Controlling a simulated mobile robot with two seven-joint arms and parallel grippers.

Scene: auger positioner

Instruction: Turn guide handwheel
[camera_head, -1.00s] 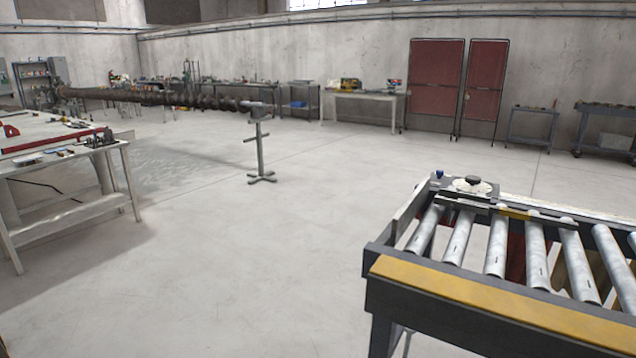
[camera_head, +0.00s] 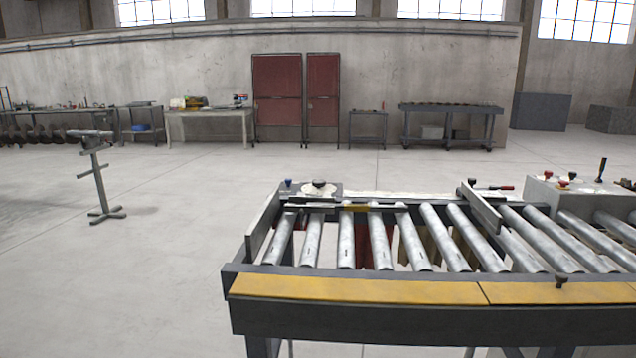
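The roller table (camera_head: 360,290) stands on the right, with steel rollers and a yellow front strip. At its far left corner is a flat plate with a pale round disc and a dark knob (camera_head: 319,184), which may be the guide handwheel; I cannot tell for sure. A small blue-topped knob (camera_head: 288,183) sits beside it. A guide plate (camera_head: 481,207) crosses the rollers further right, with a dark knob (camera_head: 472,183) at its far end. Another small dark knob (camera_head: 561,281) is on the front rail. Neither of my grippers is in view.
A grey control box (camera_head: 580,197) with red knobs and a black lever stands at the table's right. A metal stand (camera_head: 101,185) holds the auger's end (camera_head: 88,134) at left. Red panels and workbenches line the back wall.

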